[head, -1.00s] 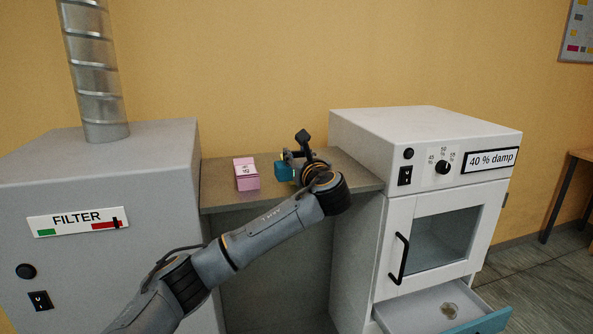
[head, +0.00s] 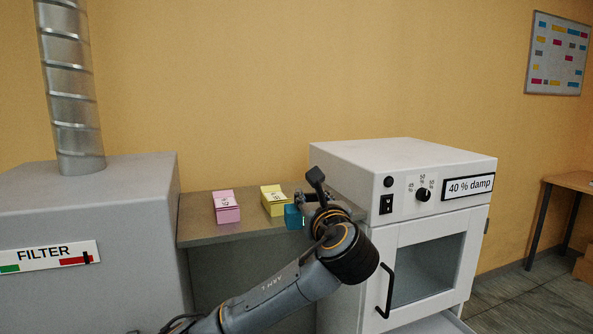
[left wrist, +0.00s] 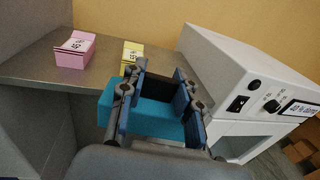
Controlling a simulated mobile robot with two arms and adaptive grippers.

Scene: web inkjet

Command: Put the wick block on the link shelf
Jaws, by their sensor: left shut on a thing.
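The teal block (head: 293,217), probably the wick block, is between the fingers of my left gripper (head: 308,207). The gripper is shut on it. The left wrist view shows the teal block (left wrist: 155,118) between both fingers of the gripper (left wrist: 155,100), by the shelf's front edge. I cannot tell whether it touches the shelf. The grey shelf (head: 200,231), which seems to be the link shelf, spans between the two machines. A pink labelled block (head: 227,208) and a yellow labelled block (head: 273,200) sit on it. My right gripper is not in view.
The grey filter cabinet (head: 90,220) with its duct pipe (head: 72,100) stands left of the shelf. The white damp cabinet (head: 400,160) stands close on the right, with a black door handle (head: 384,290). Bare shelf shows around the pink block.

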